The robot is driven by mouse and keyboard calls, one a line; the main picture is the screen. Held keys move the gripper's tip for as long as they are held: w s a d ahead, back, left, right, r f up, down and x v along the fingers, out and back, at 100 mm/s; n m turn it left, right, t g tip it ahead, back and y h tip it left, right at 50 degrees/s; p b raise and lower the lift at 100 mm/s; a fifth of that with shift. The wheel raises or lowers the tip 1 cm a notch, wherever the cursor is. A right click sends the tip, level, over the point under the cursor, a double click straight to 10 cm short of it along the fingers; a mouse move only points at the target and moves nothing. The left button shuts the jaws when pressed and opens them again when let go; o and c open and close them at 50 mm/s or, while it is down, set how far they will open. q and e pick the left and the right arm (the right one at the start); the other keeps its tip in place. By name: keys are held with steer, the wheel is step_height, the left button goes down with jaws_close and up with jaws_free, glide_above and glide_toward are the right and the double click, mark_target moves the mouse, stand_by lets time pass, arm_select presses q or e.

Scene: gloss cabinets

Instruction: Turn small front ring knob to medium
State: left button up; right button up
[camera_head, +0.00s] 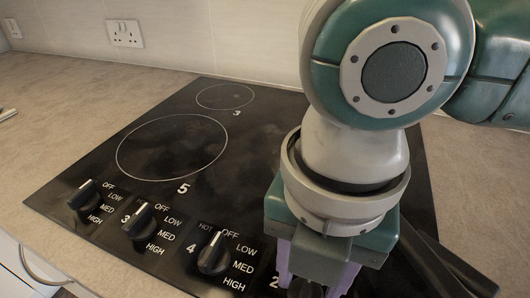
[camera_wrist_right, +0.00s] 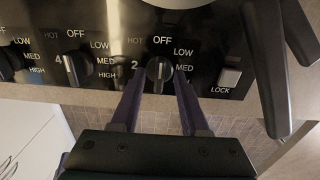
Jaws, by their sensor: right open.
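My right gripper (camera_head: 312,283) comes down over the front right of the black hob (camera_head: 60,200). Its purple fingers are open. In the wrist view the right gripper (camera_wrist_right: 158,76) has one finger on each side of the knob marked 2 (camera_wrist_right: 159,69); I cannot tell whether they touch it. In the head view this knob is mostly hidden by the gripper. My arm covers the hob's right side, including any ring there. My left gripper is not in view.
Other knobs stand in the row to the left: one at the far left (camera_head: 84,194), one beside it (camera_head: 138,221) and one marked 4 (camera_head: 213,254), all pointing towards OFF. A dark handle (camera_wrist_right: 268,75) lies right of the gripper, beside a LOCK button (camera_wrist_right: 230,77).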

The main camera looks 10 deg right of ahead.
steer(key=shift+c, duration=0.2)
jaws_close()
steer(key=shift+r, duration=0.1)
stand_by(0.4)
steer(key=shift+r+m+p, duration=0.15)
steer(key=shift+m+p, duration=0.45)
steer(key=shift+p, duration=0.4)
steer(key=m+p, duration=0.6)
steer(key=p, duration=0.1)
steer(key=shift+a+m+p, duration=0.1)
steer(key=shift+m+p, duration=0.25)
steer(key=shift+m, duration=0.05)
steer(key=m+p, duration=0.3)
steer(key=m, duration=0.1)
steer(key=shift+m+p, duration=0.95)
steer(key=shift+m, duration=0.85)
